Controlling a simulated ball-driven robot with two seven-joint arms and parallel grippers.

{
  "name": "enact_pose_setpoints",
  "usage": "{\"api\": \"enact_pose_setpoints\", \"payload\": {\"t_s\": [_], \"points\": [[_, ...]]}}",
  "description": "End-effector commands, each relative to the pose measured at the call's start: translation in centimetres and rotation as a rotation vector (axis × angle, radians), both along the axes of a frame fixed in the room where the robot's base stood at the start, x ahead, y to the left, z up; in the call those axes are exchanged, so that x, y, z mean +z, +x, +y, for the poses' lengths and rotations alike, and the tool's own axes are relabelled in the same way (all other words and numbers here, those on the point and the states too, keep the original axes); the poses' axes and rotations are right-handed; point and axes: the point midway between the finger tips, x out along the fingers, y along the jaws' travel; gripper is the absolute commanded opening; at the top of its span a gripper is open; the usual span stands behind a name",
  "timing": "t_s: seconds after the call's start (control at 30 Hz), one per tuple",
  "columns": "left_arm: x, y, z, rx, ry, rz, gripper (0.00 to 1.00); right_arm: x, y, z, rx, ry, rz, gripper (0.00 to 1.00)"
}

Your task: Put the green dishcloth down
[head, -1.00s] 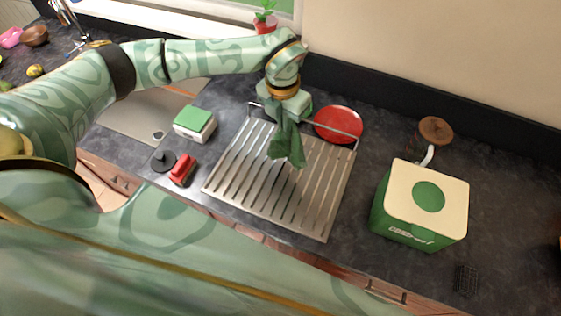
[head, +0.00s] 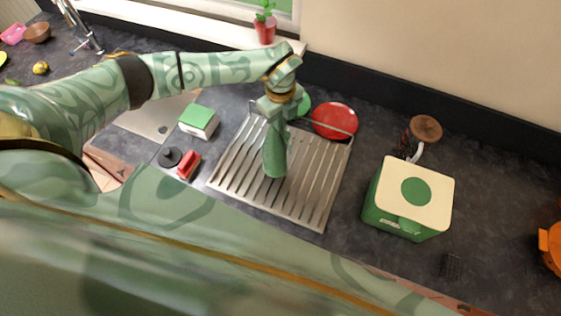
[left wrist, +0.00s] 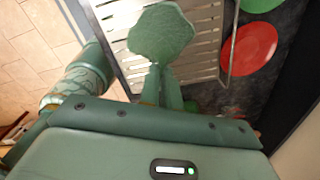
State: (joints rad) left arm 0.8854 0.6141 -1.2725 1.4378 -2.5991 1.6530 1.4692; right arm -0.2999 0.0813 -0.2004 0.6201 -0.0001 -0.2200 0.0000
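The green dishcloth (head: 275,150) hangs down from my left gripper (head: 279,112) over the silver drying rack (head: 306,196). In the left wrist view the cloth (left wrist: 161,34) spreads out beyond the fingertips of the gripper (left wrist: 161,76), above the rack's slats (left wrist: 203,24). The fingers look closed on one end of the cloth. Whether the cloth's lower end touches the rack I cannot tell. My right gripper is not in view.
A red plate (head: 334,121) and a green plate (head: 302,106) stand at the rack's back. Left are a green-and-white box (head: 199,121), a red brush (head: 189,165) and the sink (head: 150,118). Right are a green bin (head: 408,199) and a brown-lidded jar (head: 425,129).

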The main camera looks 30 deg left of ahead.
Motion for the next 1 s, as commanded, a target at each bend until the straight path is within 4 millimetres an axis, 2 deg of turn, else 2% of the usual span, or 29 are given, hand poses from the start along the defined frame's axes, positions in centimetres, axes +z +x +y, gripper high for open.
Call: {"api": "enact_pose_setpoints", "payload": {"t_s": [0.03, 0.1, 0.2, 0.33, 0.83, 1.0], "points": [[-1.9, 0.0, 0.0, 0.000, -0.001, 0.001, 0.00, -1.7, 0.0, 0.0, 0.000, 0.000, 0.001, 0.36], [-3.3, 0.0, 0.0, 0.000, -0.001, 0.001, 0.00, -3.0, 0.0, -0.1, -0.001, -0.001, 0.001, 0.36], [-5.3, 0.0, 0.0, 0.000, -0.001, 0.001, 0.00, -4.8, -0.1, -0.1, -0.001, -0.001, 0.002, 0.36], [-6.8, 0.0, 0.0, 0.000, -0.001, 0.000, 0.00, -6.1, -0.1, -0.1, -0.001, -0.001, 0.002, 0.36], [-6.8, 0.1, 0.0, 0.003, 0.000, 0.000, 0.00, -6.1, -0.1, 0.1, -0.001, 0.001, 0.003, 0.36], [-6.5, 1.4, 0.6, 0.084, 0.001, -0.001, 0.00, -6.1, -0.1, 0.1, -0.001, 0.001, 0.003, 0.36]]}}
